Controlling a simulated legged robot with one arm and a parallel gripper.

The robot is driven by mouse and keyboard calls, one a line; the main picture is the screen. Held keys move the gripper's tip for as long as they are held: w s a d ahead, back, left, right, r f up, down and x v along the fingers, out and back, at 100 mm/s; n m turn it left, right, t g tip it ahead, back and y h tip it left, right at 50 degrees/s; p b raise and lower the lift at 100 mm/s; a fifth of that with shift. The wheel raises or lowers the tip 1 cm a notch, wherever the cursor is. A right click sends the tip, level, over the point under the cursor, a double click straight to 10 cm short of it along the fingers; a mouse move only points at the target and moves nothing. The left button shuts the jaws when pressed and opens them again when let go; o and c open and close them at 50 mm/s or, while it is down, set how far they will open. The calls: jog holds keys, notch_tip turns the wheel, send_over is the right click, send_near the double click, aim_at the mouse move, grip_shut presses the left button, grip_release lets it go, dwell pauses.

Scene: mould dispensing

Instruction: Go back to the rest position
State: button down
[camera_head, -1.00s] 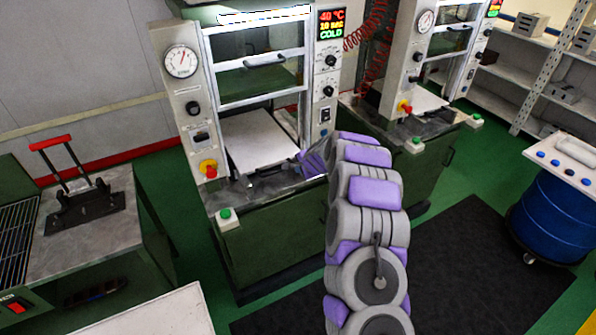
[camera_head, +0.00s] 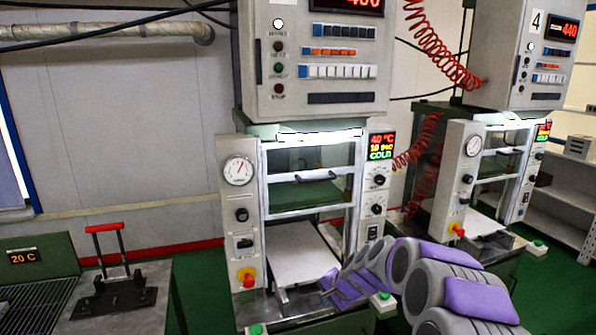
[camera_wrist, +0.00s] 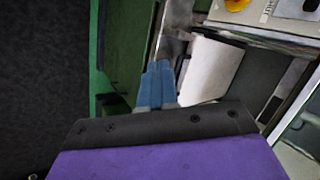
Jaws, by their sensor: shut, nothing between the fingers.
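My gripper shows in the wrist view with its two blue fingertips (camera_wrist: 156,84) together and nothing between them. In the head view my grey and purple arm enters from the lower right. It reaches left to the front of the nearer press (camera_head: 252,215), where the gripper end (camera_head: 328,284) is small and partly hidden. The press has a white plate (camera_head: 300,252) in its open bay, and its display reads 40 °C and COLD. The plate edge (camera_wrist: 212,70) also shows in the wrist view, to the right of the fingertips.
A second press (camera_head: 455,180) stands to the right. A bench (camera_head: 150,310) with a red-handled tool (camera_head: 110,270) is at the lower left. Green start buttons (camera_head: 384,296) sit on the press front. Grey shelves (camera_head: 560,208) stand at the far right.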

jog(key=s+r+n+g+h+b, duration=0.1)
jog(key=s+n+g+b, duration=0.15)
jog(key=s, duration=0.85)
jog(key=s+r+n+g+b, duration=0.1)
jog(key=s+r+n, duration=0.15)
jog(key=s, duration=0.85)
jog(key=s+d+f+n+g+h+b, duration=0.1)
jog(key=s+d+f+n+h+b, duration=0.1)
jog(key=s, duration=1)
jog(key=s+d+f+n+g+h+b, duration=0.1)
jog(key=s+d, duration=0.4)
jog(key=s, duration=0.7)
jog(key=shift+s+d+f+n+g+h+b, duration=0.2)
jog(key=shift+s+f+n+g+h+b, duration=0.15)
jog(key=shift+f+g+h+b, duration=0.35)
jog(key=shift+f, duration=0.2)
